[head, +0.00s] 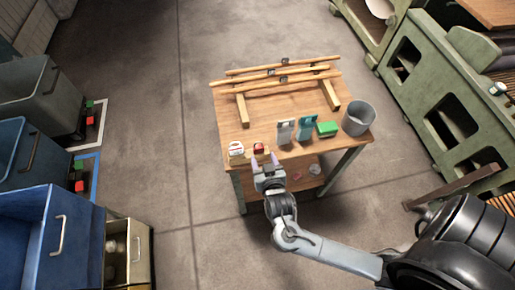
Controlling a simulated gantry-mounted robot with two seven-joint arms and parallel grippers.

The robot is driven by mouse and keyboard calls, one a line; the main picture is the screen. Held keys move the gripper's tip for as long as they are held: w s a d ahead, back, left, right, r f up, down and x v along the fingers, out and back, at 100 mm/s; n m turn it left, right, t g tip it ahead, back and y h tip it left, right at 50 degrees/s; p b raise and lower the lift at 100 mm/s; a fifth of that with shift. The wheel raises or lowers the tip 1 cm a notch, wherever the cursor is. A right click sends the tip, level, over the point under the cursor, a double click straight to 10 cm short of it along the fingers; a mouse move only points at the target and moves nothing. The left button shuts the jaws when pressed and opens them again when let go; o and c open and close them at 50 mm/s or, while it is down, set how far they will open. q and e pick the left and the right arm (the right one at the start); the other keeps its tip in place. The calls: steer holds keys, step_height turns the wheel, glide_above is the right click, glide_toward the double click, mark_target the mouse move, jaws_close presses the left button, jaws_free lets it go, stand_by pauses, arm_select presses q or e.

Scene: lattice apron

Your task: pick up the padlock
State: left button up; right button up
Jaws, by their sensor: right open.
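A small red object (259,148), which looks like the padlock, sits near the front left edge of the wooden table (285,105) in the head view. It is too small for me to make out a shackle. My right gripper (264,159) is open and empty, with its two fingertips pointing at the table's front edge. The fingertips are just in front of the red object, and I cannot tell their height above it. My left gripper is not in view.
A white and red round item (236,148) sits left of the red object. A wooden lattice frame (275,80) fills the back.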

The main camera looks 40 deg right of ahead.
mark_target(259, 150)
steer(key=shift+f+b+x, duration=0.2)
steer(key=shift+b+x, duration=0.1)
steer(key=shift+x, duration=3.55)
steer(key=shift+a+f, duration=0.1)
steer(key=shift+a, duration=0.05)
steer(key=c, duration=0.8)
